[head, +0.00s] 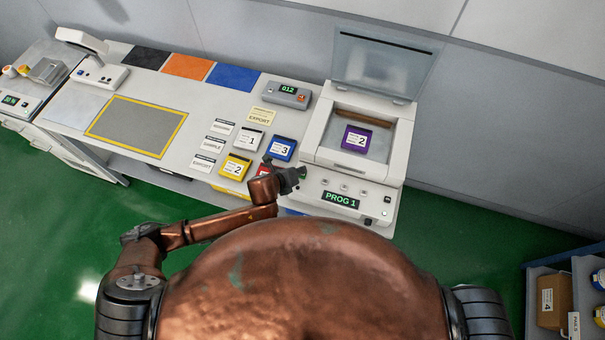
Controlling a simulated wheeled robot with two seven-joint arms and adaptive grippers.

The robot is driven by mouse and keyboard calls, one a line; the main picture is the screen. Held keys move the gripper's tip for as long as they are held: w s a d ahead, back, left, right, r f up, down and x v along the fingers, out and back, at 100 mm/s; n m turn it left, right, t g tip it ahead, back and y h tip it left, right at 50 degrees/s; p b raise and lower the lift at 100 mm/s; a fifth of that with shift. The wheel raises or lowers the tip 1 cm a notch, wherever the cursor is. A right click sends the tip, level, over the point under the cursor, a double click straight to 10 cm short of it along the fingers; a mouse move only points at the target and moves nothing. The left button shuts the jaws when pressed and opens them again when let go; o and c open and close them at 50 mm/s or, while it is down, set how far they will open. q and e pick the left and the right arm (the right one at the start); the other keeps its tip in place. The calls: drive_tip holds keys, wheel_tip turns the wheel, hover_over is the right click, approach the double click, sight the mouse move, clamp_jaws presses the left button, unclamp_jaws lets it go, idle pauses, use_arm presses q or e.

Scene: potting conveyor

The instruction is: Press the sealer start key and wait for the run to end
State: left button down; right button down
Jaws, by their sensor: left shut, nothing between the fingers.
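The sealer (312,150) stands at the right end of the bench with its clear lid (383,68) raised. A purple packet (357,138) marked 2 lies in its chamber. The front panel's display (340,200) reads PROG 1, with several small round keys above it. A green key (303,173) shows at the panel's left end. My left gripper (298,175) is shut and empty at that key; I cannot tell whether it touches it. The key is partly hidden by the gripper. My right gripper is not in view.
Packets marked 1 (249,139), 2 (235,167) and 3 (282,149) lie left of the sealer, with a red one partly behind my gripper. A small device reading 012 (287,95) sits behind them. A yellow-edged grey mat (135,127) is empty.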

sight(301, 176)
use_arm(q)
drive_tip(key=shift+f, duration=0.15)
idle(0.3)
drive_tip(key=shift+f, duration=0.25)
drive_tip(key=shift+f, duration=0.45)
idle(0.6)
idle(0.3)
drive_tip(key=shift+r+p, duration=0.85)
drive_tip(key=shift+p, duration=0.1)
wheel_tip(301, 176, up, 5)
drive_tip(key=p, duration=0.5)
drive_tip(key=shift+p, duration=0.3)
